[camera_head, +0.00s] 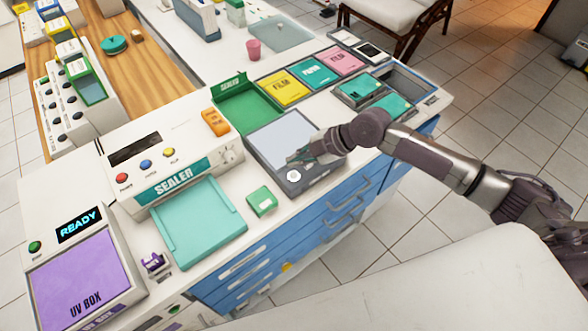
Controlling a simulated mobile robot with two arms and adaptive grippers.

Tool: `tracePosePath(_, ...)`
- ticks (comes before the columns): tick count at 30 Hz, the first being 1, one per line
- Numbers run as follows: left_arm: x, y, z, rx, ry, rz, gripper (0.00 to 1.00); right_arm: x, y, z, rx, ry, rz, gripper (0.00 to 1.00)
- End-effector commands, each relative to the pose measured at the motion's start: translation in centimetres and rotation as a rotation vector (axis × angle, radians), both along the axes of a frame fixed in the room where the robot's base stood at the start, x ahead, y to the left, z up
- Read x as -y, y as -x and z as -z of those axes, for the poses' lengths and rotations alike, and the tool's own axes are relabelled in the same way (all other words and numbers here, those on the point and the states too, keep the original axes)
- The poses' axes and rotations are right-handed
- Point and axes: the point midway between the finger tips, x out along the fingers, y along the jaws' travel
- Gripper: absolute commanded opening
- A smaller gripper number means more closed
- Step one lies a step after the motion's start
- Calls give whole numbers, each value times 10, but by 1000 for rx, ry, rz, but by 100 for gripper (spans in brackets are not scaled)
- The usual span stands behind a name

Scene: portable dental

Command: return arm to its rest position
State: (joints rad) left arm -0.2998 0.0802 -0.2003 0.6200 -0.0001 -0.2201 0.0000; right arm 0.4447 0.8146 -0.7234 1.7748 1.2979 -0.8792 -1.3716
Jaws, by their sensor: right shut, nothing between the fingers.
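My right arm comes in from the right edge and reaches over the front of the counter. My right gripper (300,158) is shut and empty. It is over the front right part of a dark grey box with a pale flat top (277,140). I cannot tell whether the fingertips touch that top. My left gripper is not in view.
The white counter (224,225) holds a sealer (165,165), a UV box (80,270), a small green box (262,201), an open green case (243,103) and film packs (283,88). Blue drawers (335,210) are below. Tiled floor (500,70) is open at right.

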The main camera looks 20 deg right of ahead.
Motion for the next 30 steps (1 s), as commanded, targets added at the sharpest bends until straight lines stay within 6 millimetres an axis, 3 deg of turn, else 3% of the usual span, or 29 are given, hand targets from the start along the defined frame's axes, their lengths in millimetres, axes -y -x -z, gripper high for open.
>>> tracePosePath(7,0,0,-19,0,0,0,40,0,0,-26,1,0,-1,0)
tracePosePath(23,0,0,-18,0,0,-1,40,0,0,-26,-1,-1,0,0)
tracePosePath(26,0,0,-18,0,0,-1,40,-9,9,-21,-22,-6,3,0)
tracePosePath(30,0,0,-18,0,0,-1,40,-42,51,-1,-127,-24,61,0)
